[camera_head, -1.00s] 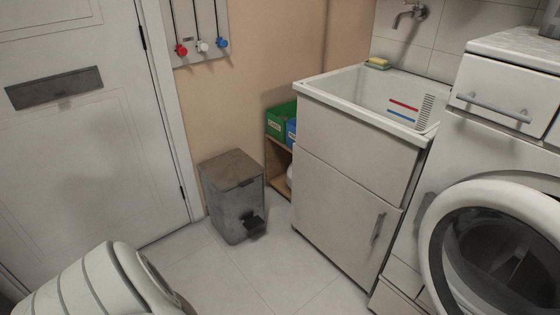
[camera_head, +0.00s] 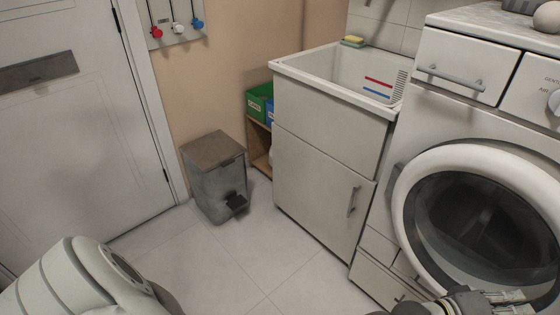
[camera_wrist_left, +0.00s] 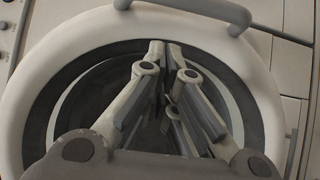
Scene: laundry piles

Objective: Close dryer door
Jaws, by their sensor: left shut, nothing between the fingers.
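The dryer door (camera_head: 408,240) is a thick white ring around dark round glass, at the right of the head view. It lies close against the machine's front; I cannot tell whether it is fully shut. My left gripper (camera_head: 518,297) is at the bottom right of the head view, in front of the door's lower part. In the left wrist view, the left gripper (camera_wrist_left: 165,52) is shut and empty, its fingers in front of the dark glass. The white door ring (camera_wrist_left: 45,75) surrounds them there. Contact with the door cannot be made out. My right gripper is not visible.
A white sink cabinet (camera_head: 318,190) stands left of the dryer (camera_head: 455,110). A grey pedal bin (camera_head: 215,178) is by the wall near the white room door (camera_head: 80,130). The tiled floor (camera_head: 225,262) between is clear.

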